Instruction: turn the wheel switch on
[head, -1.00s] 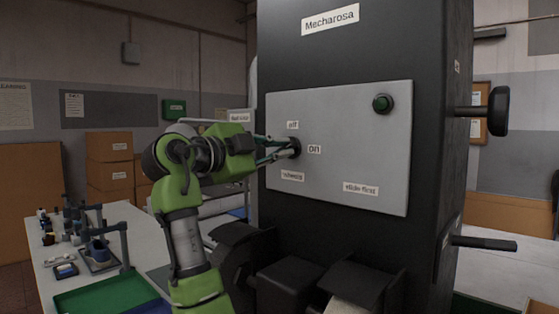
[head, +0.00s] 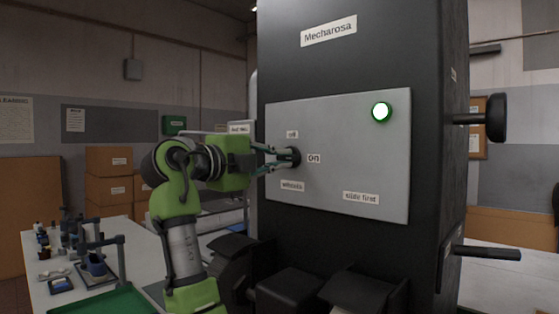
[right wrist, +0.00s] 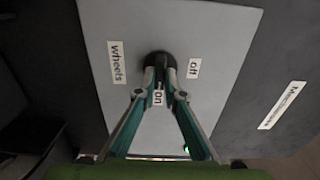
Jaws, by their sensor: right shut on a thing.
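The wheel switch is a small dark knob (head: 295,157) on the grey panel (head: 345,165) of the black machine. Labels around it read "off" (head: 292,134), "on" (head: 314,158) and "wheels" (head: 292,186). My right gripper (head: 284,158) is at the knob, its fingers shut on it from the left in the head view. In the right wrist view the fingers (right wrist: 160,76) close on the dark knob (right wrist: 158,58) and cover part of it, so its exact pointing is hard to tell. The round lamp (head: 381,112) at the panel's upper right glows white with a green rim. My left gripper is not in view.
A "slide first" label (head: 361,197) is low on the panel. Dark levers (head: 486,249) and a black handle (head: 496,118) stick out from the machine's right side. A table (head: 70,285) with small items and a green tray (head: 110,302) stands at the left.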

